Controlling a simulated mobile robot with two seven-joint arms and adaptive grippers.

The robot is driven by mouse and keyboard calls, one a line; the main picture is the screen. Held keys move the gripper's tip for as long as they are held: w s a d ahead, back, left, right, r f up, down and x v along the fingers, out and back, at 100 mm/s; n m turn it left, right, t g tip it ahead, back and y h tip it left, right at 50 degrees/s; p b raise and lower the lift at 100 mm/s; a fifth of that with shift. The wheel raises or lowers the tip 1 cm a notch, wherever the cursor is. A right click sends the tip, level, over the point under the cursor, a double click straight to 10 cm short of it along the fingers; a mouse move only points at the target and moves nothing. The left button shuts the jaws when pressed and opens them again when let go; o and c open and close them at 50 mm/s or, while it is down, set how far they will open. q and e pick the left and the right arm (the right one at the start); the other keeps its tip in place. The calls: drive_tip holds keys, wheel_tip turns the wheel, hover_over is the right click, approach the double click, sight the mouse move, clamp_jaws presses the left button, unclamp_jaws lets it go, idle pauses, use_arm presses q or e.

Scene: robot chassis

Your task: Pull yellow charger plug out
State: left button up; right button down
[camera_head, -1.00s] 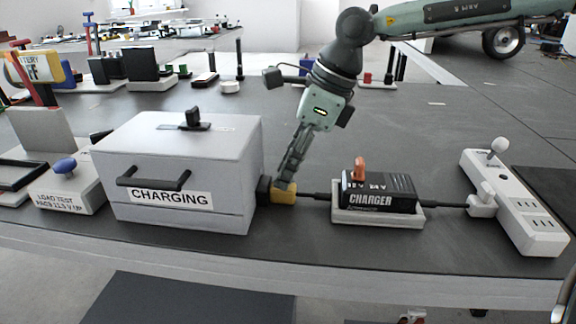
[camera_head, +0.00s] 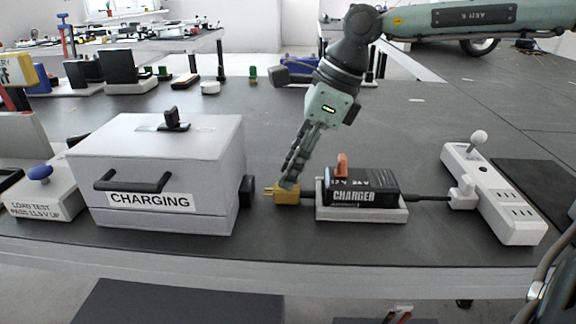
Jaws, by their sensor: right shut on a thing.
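The yellow charger plug (camera_head: 285,195) is in my right gripper (camera_head: 288,184), whose fingers come down on it from above. Its prongs point left and are bare, with a gap between them and the black socket (camera_head: 247,190) on the side of the grey CHARGING box (camera_head: 155,172). A short black cable runs from the plug to the black charger (camera_head: 361,188), which sits in a white tray (camera_head: 362,214). My left gripper is not in view.
A white power strip (camera_head: 492,196) with a white plug and a knob lies to the right. A load-test block (camera_head: 42,195) with a blue knob is at the left. The table's front edge is close to the box and charger. Open dark tabletop lies behind them.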

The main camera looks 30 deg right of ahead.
drive_tip(key=c, duration=1.2)
unclamp_jaws()
drive_tip(key=shift+s+d, duration=0.15)
drive_tip(key=shift+d, duration=0.05)
drive_tip(key=shift+o, duration=0.2)
drive_tip(key=v, duration=1.2)
